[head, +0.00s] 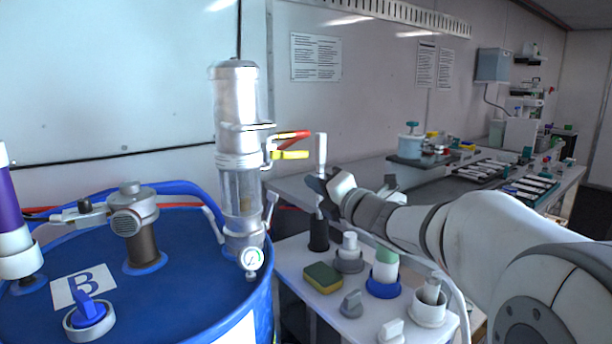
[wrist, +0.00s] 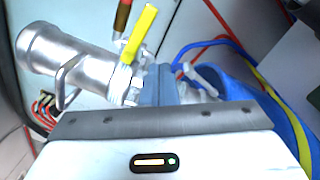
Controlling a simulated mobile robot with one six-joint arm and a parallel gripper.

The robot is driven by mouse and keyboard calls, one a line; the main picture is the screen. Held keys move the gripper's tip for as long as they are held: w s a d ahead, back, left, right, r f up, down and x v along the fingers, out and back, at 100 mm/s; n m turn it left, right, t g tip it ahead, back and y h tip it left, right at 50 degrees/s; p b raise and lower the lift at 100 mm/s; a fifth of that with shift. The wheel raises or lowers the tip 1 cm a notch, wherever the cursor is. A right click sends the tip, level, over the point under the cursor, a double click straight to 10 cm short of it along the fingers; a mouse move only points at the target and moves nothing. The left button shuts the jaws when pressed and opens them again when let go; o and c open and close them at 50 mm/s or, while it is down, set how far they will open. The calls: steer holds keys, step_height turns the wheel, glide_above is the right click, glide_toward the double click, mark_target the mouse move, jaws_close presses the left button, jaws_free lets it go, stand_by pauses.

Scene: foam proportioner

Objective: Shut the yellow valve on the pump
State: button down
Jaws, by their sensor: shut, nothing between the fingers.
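The pump (head: 238,185) is a tall silver cylinder with a clear lower section, standing on the blue drum. The yellow valve (head: 290,155) has a lever pointing right from the pump's side, just below a red lever (head: 291,135). In the wrist view the yellow lever (wrist: 139,36) slants up and right from its metal fitting, beside the silver pump (wrist: 80,66). My gripper (head: 311,183) is to the right of the pump and somewhat lower than the yellow lever. Its fingers (wrist: 159,84) are shut and empty, and appear right of the lever's lower end; contact is not clear.
A small table (head: 300,250) below my arm holds a sponge (head: 323,277) and several fittings. A blue hose (wrist: 235,90) runs right of the fingers in the wrist view.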

mark_target(290, 155)
step_height(290, 155, down, 5)
steer(key=s+d+n+t+b, duration=0.2)
steer(key=d+n, duration=0.1)
steer(key=n, duration=0.7)
steer(key=w+a+r+p, duration=0.2)
steer(key=w+a+r, duration=0.2)
steer(key=w+r, duration=0.2)
steer(key=shift+w+a, duration=0.35)
steer(key=shift+w, duration=1)
steer(key=shift+a, duration=0.1)
